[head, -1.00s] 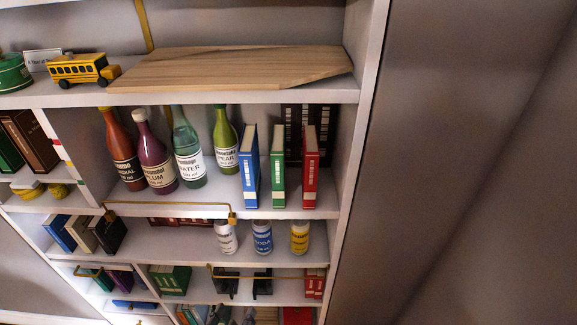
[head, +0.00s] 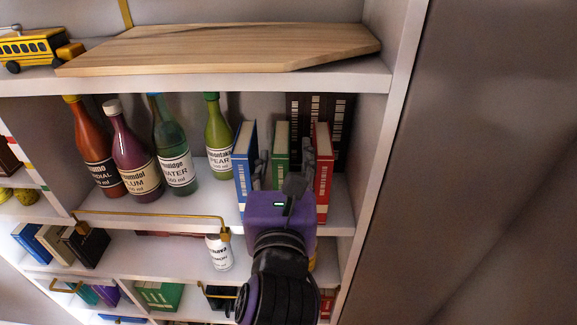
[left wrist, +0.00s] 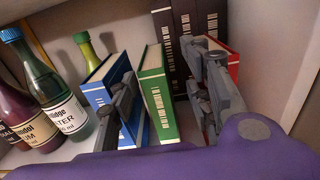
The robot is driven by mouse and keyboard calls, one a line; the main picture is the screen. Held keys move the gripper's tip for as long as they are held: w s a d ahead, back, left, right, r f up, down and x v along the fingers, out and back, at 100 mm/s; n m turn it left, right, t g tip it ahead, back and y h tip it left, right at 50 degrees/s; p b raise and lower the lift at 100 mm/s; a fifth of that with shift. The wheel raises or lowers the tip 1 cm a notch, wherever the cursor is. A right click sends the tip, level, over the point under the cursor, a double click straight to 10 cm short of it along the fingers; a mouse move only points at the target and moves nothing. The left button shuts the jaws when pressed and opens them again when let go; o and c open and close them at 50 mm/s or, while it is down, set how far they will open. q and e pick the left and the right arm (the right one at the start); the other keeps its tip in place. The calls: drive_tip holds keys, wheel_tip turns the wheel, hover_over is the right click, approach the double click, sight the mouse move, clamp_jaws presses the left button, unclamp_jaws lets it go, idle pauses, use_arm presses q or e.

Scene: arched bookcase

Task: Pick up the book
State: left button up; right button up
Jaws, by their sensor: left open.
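Three books stand upright on a shelf: a blue book (head: 246,152), a green book (head: 281,150) and a red book (head: 323,160). In the left wrist view they are the blue book (left wrist: 98,92), the green book (left wrist: 156,95) and the red book (left wrist: 233,62). My left gripper (head: 284,168) is open in front of the green book. Its fingers, also in the left wrist view (left wrist: 168,100), lie either side of the green book's spine, toward the blue and the red books. My gripper hides the green book's lower part in the head view. My right gripper is not in view.
Several bottles (head: 175,150) stand to the left of the books. Dark books (head: 330,110) stand behind at the right. A wooden board (head: 220,48) lies on the shelf above. A shelf side wall (head: 385,135) closes the right side.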

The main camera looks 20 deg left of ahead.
sight(282, 144)
use_arm(q)
drive_tip(key=shift+w+a+f, duration=0.1)
drive_tip(key=shift+w, duration=0.4)
drive_tip(key=shift+w+a, duration=0.1)
drive_tip(key=shift+w+a+r, duration=0.2)
drive_tip(key=shift+w, duration=0.2)
drive_tip(key=x, duration=0.4)
drive_tip(key=shift+a+f, duration=0.25)
drive_tip(key=shift+f, duration=0.1)
drive_tip(key=shift+w+a, duration=0.1)
drive_tip(key=shift+w, duration=0.2)
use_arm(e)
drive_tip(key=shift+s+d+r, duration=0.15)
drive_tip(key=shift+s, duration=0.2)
use_arm(q)
drive_tip(key=shift+f, duration=0.1)
clamp_jaws()
